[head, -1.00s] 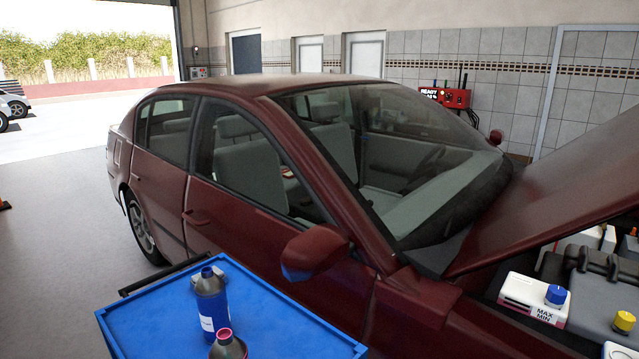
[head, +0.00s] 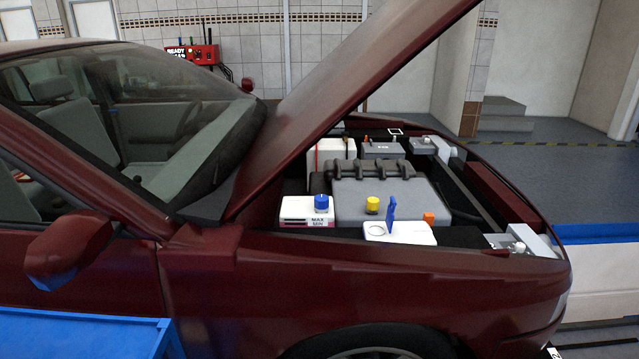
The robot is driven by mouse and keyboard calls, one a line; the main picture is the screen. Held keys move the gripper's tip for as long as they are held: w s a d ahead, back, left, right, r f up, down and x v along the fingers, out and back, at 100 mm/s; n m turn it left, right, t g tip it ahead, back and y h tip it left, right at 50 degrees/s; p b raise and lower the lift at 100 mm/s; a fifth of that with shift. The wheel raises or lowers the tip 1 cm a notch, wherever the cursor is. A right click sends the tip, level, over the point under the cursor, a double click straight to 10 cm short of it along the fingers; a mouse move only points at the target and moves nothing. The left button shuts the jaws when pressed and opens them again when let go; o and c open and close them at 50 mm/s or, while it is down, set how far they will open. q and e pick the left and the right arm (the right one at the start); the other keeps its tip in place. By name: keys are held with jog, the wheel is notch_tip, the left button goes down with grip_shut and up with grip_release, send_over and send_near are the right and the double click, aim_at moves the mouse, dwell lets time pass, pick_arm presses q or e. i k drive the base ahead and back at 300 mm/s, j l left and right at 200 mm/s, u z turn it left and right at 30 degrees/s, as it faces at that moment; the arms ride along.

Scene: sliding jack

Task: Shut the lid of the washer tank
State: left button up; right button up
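The washer tank (head: 405,236) is a white box at the near side of the open engine bay. Its blue lid (head: 391,213) stands upright, open, beside the round filler opening on the tank's top. Neither of my grippers shows in the head view.
A white tank marked MAX and MIN with a blue cap (head: 321,203) is left of the washer tank. A yellow cap (head: 372,205) and an orange cap (head: 429,218) are close by. The raised hood (head: 350,75) slopes above the bay. A blue cart (head: 85,335) stands at the lower left.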

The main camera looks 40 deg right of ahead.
aim_at(390, 217)
jog(key=z, duration=1.75)
